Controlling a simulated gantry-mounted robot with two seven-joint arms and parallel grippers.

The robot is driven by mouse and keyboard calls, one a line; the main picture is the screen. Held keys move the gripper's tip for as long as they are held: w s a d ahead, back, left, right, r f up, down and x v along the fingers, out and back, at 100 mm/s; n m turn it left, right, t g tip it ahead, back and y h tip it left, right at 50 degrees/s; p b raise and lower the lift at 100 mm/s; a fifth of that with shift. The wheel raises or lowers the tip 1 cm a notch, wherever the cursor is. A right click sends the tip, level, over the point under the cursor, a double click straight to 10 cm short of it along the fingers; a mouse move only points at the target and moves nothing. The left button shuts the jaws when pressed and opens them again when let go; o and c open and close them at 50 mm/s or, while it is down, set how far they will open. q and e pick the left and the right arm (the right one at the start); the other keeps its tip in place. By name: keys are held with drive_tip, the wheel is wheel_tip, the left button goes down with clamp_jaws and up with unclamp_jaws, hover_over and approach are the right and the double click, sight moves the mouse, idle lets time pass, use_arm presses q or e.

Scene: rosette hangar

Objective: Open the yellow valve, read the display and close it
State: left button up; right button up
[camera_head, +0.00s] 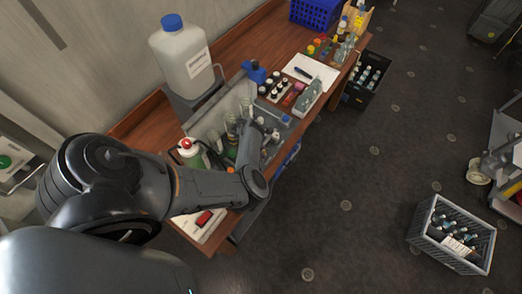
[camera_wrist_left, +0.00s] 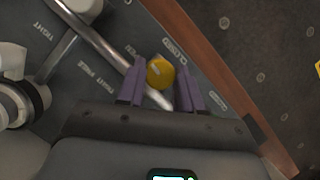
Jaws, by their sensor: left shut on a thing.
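In the left wrist view the yellow valve (camera_wrist_left: 160,71) shows as a round yellow knob on a dark plate with printed labels, CLOSED readable beside it. My left gripper (camera_wrist_left: 161,84) has its two purple fingers on either side of the knob and is shut on it. A shiny metal rod runs diagonally past the fingers. My right gripper is out of view.
The wooden bench (camera_head: 226,62) is crowded. A large white jug (camera_head: 188,68) stands at the wall, near a red-capped bottle (camera_head: 186,143), small vials and a white sheet (camera_head: 310,72). Grey (camera_head: 425,232) and black (camera_head: 373,62) crates with bottles stand on the floor; the floor between them is clear.

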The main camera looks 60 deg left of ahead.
use_arm(q)
drive_tip(key=shift+n+y, duration=0.3)
drive_tip(key=shift+n, duration=0.5)
drive_tip(key=o, duration=1)
drive_tip(key=shift+s, duration=0.1)
drive_tip(key=shift+r, duration=0.15)
drive_tip(key=shift+p+v, duration=1.05)
drive_tip(key=shift+v, duration=4.25)
drive_tip(key=shift+s, duration=0.15)
